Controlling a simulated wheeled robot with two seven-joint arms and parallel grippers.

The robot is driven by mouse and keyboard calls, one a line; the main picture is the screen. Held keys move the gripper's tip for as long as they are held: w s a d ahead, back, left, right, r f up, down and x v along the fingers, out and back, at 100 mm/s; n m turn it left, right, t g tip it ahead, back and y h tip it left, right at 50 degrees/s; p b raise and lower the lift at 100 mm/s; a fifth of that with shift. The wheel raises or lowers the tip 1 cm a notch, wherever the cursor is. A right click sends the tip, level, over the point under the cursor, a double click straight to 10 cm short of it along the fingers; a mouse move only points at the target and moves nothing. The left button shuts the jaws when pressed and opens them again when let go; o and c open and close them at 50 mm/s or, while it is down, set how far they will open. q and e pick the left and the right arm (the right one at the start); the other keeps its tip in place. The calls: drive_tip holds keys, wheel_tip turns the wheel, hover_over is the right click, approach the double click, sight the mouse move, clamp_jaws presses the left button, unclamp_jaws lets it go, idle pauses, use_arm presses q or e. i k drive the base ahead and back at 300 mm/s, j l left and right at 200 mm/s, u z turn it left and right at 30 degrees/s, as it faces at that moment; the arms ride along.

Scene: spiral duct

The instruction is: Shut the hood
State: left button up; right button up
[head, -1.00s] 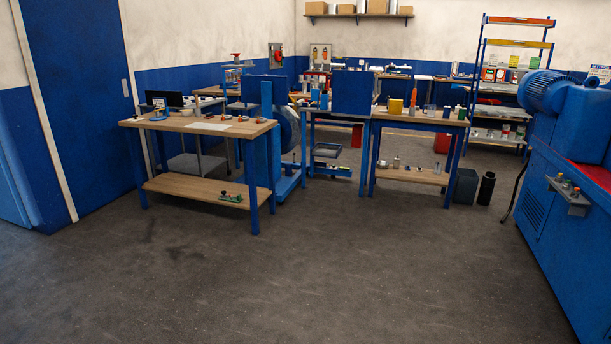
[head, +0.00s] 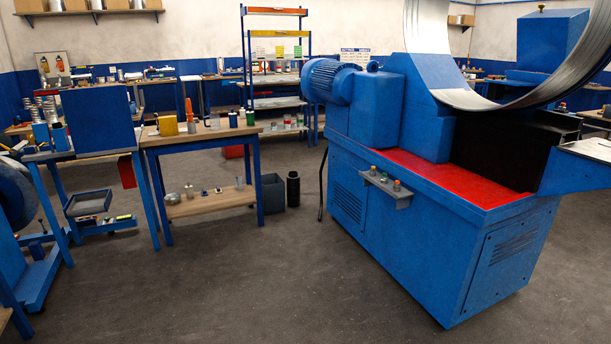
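A large blue machine (head: 420,225) with a red top (head: 440,178) fills the right half of the head view. A blue motor (head: 335,82) and a blue housing (head: 372,105) sit on its left end. A shiny curved metal duct (head: 510,103) rises above it. Below the duct is a dark open recess (head: 495,152). A blue box-like cover with a small knob on top (head: 550,42) stands behind the duct at the upper right. I cannot tell for sure which part is the hood, or how far it is open. Neither of my grippers is in view.
A small control panel (head: 385,182) juts from the machine's front. A wooden workbench (head: 205,134) stands left of it, with a dark bin (head: 272,192) beside the bench. A shelf rack (head: 280,102) is at the back. The grey floor (head: 250,285) in front is clear.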

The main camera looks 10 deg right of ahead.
sight(545, 38)
drive_tip(key=i+l+z, duration=0.15)
drive_tip(key=i+z, duration=0.45)
drive_tip(key=z, duration=0.25)
drive_tip(key=i+z, duration=0.4)
drive_tip(key=i+j+z, duration=0.15)
drive_tip(key=z, duration=0.25)
drive_tip(key=i+l+z, duration=0.1)
drive_tip(key=i+z, duration=0.15)
drive_tip(key=i, duration=0.3)
drive_tip(key=i+z, duration=0.3)
drive_tip(key=i, duration=0.25)
